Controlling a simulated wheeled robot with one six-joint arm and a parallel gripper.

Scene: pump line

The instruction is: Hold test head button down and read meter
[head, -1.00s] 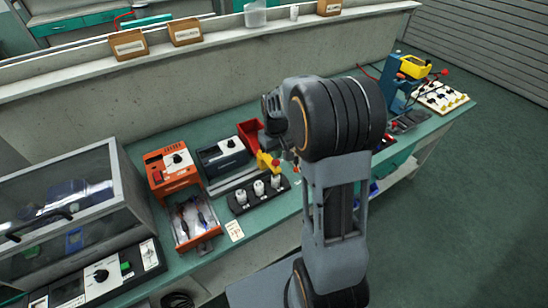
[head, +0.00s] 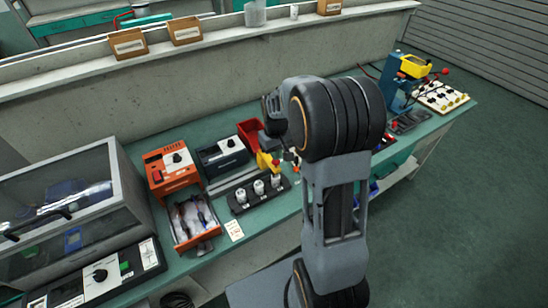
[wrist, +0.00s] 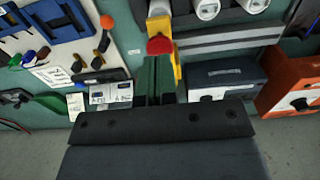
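A yellow test head (head: 266,162) with a red button stands at the right end of the row of white posts (head: 259,187). In the wrist view its red button (wrist: 160,46) lies right at the tips of my gripper (wrist: 158,58), and the yellow body (wrist: 178,70) runs along the right of the fingers. The dark green fingers are together, with nothing seen between them. I cannot tell whether they touch the button or press it. My arm hides part of this in the head view. A yellow meter-like unit (head: 414,66) is on a blue stand; no reading is legible.
An orange box (head: 171,168) and a dark blue box (head: 223,155) stand left of a red bin (head: 251,131). A clear-lidded case (head: 60,215) fills the left end. A white board with plugs (head: 441,97) lies at the right end.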

